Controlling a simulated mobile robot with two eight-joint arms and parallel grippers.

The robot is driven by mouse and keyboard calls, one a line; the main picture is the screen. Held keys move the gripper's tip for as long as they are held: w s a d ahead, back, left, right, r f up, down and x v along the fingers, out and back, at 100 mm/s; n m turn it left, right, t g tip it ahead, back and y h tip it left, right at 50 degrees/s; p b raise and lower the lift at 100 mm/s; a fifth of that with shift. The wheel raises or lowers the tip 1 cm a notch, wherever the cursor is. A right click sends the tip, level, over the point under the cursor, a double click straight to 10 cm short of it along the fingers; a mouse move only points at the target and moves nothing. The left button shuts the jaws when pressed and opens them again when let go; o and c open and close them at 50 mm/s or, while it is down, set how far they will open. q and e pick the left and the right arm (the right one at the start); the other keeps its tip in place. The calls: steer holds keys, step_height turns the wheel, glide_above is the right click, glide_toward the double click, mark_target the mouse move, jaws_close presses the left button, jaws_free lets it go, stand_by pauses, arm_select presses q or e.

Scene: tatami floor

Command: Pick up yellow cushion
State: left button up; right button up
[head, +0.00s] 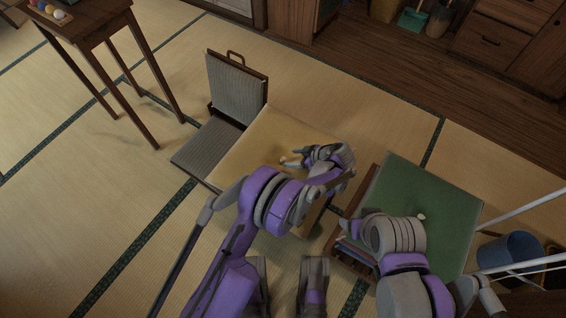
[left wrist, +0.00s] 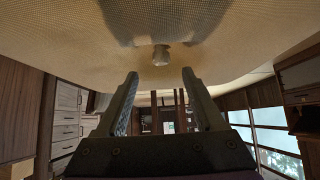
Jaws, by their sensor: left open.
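The yellow cushion (head: 262,138) is a flat, square, tan-yellow pad in the middle of the head view, with its near right part hidden by my left arm. My left gripper (head: 300,160) is over the cushion near its centre, fingers pointing left, open and empty. In the left wrist view the cushion's surface (left wrist: 60,40) fills the top, and a small round knob (left wrist: 160,55) on it lies just beyond and between the open fingertips (left wrist: 160,73). I cannot tell whether the fingers touch it. My right arm shows at the lower right; its gripper does not.
A grey legless chair (head: 236,88) stands against the cushion's left side. A green cushion (head: 440,195) lies to the right, on a low wooden stand with books. A wooden table (head: 85,22) is at upper left, a blue bin (head: 510,250) at right.

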mark_target(284, 159)
arm_select(q)
steer(key=b+x, duration=0.1)
steer(key=x, duration=0.4)
steer(key=shift+s+f, duration=0.1)
steer(key=shift+f, duration=0.05)
jaws_close()
stand_by(1.2)
